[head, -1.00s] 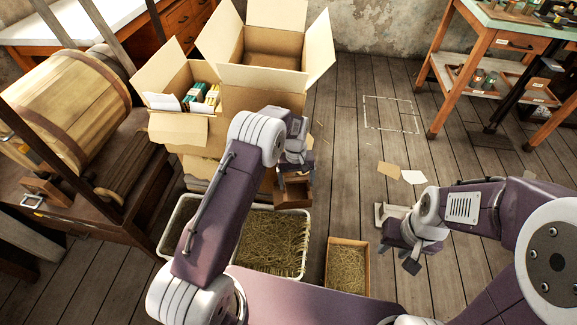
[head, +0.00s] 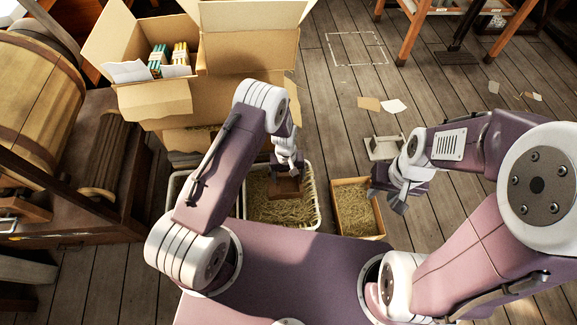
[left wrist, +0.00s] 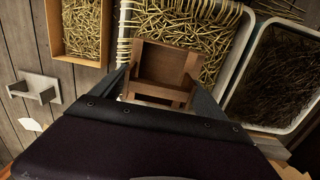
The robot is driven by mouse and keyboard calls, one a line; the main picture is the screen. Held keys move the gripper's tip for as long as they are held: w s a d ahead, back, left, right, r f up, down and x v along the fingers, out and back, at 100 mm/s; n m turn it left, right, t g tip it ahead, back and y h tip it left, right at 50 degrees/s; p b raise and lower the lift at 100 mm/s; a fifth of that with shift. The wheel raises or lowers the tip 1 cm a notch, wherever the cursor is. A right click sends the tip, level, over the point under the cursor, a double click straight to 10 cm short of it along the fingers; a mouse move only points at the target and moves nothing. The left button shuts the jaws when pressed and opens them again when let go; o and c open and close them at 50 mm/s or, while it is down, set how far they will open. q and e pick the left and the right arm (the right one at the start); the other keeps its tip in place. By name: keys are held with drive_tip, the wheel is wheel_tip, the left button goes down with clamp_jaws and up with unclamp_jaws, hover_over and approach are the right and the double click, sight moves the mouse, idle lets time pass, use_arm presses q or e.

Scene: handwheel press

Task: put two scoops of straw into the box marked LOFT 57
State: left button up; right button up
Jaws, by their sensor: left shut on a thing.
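My left gripper (head: 287,163) is shut on a brown wooden scoop (head: 285,187), which hangs over the white bin (head: 320,213) of pale straw (head: 262,208). In the left wrist view the scoop (left wrist: 160,66) sits between the fingers, and its visible inside shows bare wood. Whether it touches the straw is unclear. A small wooden box (head: 381,222) with straw in it stands just right of the bin. My right gripper (head: 388,200) is empty, its fingers apart, beside that box. No LOFT 57 marking is readable on any box.
A large open cardboard box (head: 247,50) and a smaller one (head: 155,100) holding books stand behind the bin. Dark straw (left wrist: 272,75) fills another bin in the wrist view. A white bracket (head: 383,148) and papers lie on the floor. A barrel (head: 38,95) stands left.

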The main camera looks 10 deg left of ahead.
sight(275, 190)
use_arm(q)
drive_tip(key=shift+s+d+f, duration=0.15)
drive_tip(key=shift+s+f, duration=0.15)
drive_tip(key=shift+f, duration=0.2)
drive_tip(key=shift+f+b, duration=0.1)
drive_tip(key=shift+b, duration=0.3)
drive_tip(key=a+f+h+b, duration=0.1)
drive_tip(key=b, duration=0.6)
drive_tip(key=a+f+h+b, duration=0.1)
drive_tip(key=f+b, duration=0.1)
drive_tip(key=b, duration=0.5)
drive_tip(key=a+f+h+b, duration=0.1)
drive_tip(key=f+b, duration=0.1)
drive_tip(key=b, duration=0.5)
drive_tip(key=shift+s+f+t, duration=0.25)
drive_tip(key=shift+s+t, duration=0.05)
drive_tip(key=shift+t, duration=0.1)
drive_tip(key=shift+s+a+f+b, duration=0.3)
drive_tip(key=shift+a+f+b, duration=0.65)
drive_tip(key=shift+b, duration=0.2)
drive_tip(key=shift+s+a+f+b, duration=0.1)
drive_tip(key=shift+a+f+b, duration=0.25)
drive_tip(key=shift+a, duration=0.05)
